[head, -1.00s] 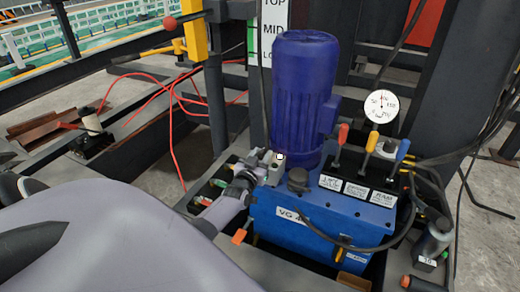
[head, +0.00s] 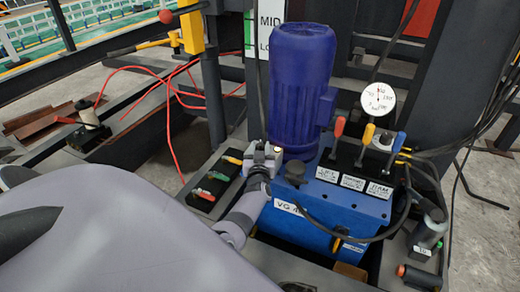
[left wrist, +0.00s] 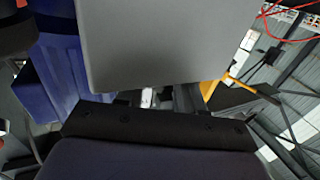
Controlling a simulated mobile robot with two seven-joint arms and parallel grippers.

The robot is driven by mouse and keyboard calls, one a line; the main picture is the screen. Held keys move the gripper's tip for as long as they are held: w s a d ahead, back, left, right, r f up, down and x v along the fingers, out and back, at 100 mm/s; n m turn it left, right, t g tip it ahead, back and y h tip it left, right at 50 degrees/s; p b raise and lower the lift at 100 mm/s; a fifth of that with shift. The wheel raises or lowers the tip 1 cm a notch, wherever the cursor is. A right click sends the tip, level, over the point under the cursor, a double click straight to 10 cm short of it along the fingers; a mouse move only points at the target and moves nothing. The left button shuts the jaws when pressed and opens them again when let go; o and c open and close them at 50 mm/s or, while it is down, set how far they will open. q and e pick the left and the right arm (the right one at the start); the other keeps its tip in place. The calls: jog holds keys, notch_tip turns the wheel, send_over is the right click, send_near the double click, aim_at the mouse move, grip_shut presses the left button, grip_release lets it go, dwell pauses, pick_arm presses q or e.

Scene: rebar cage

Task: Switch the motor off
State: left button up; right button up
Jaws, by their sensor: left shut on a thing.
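The blue motor (head: 302,85) stands upright on the blue power unit (head: 330,222), which carries a "VG" label. A small grey switch box (head: 278,150) with a pale spot on top sits at the motor's lower left. My left gripper (head: 262,160) is at this box, shut on it, as far as I can see; the fingers partly hide it. In the left wrist view, a large plain grey surface (left wrist: 165,40) is close in front of the camera, with blue ribbed motor casing (left wrist: 65,75) at left. My right gripper is not in view.
Three levers, red (head: 339,127), yellow (head: 368,133) and blue (head: 398,141), stand right of the motor beside a round gauge (head: 378,99). Black hoses run at right. A dark tray (head: 214,180) with coloured items lies left of the unit. Red cables (head: 170,110) lie farther left.

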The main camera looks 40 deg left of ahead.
pick_arm(q)
jog(key=shift+r, duration=0.1)
jog(key=o, duration=1)
jog(key=shift+p+v, duration=1.5)
jog(key=shift+v, duration=2)
